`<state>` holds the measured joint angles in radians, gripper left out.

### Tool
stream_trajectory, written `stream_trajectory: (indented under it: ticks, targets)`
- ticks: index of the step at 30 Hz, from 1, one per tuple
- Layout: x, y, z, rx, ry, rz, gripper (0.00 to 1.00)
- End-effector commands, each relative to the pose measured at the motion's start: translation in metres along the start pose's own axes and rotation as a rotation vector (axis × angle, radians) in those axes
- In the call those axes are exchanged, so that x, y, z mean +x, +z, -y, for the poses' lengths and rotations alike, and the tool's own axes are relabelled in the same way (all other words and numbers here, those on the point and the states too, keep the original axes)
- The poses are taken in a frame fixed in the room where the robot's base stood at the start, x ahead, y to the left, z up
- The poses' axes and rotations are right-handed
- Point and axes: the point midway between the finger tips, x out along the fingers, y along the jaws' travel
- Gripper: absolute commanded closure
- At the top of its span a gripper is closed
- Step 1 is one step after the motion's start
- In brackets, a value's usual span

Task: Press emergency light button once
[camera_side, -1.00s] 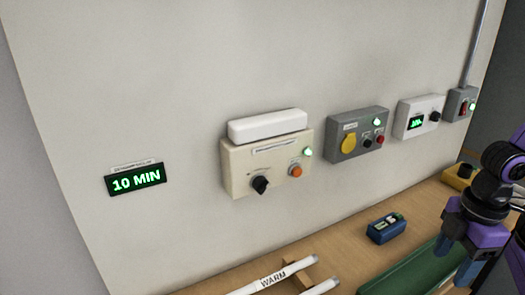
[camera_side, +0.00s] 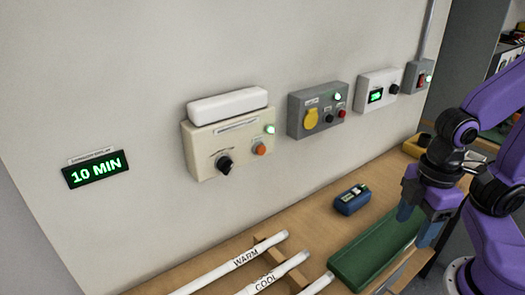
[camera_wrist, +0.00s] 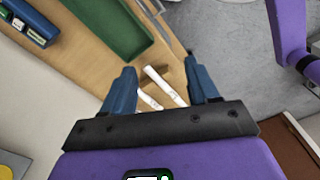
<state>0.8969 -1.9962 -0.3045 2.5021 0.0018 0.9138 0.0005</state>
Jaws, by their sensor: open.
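The emergency light is a cream wall box (camera_side: 200,150) with a white lamp bar (camera_side: 228,105) on top. Its front carries a lit green lamp (camera_side: 270,129), a black knob (camera_side: 224,163) and a round orange button (camera_side: 260,149). My gripper (camera_side: 415,226) is to the right, above the bench near a green tray, fingers pointing down, well apart from the button. In the wrist view my gripper (camera_wrist: 160,78) is open, with nothing between its blue fingers. The emergency light is not recognisable in the wrist view.
A grey box (camera_side: 296,115) with a yellow socket and a white box (camera_side: 364,97) with a display are on the wall. A "10 MIN" display (camera_side: 95,170) is left. A blue device (camera_side: 352,200), green tray (camera_side: 360,262) and white labelled tubes (camera_side: 235,263) are on the bench.

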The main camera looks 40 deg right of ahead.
Motion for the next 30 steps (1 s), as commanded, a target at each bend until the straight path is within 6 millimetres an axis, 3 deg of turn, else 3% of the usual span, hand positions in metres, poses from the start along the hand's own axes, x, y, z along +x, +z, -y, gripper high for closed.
stream_trajectory:
  ticks: [1, 5, 6, 30]
  targets:
    - [0.0000, 0.0000, 0.0000, 0.000, 0.000, 0.000, 0.54]
    - [0.0000, 0.0000, 0.0000, 0.000, 0.000, 0.000, 0.96]
    - [0.0000, 0.0000, 0.0000, 0.000, 0.000, 0.000, 1.00]
    - [0.0000, 0.0000, 0.0000, 0.000, 0.000, 0.000, 1.00]
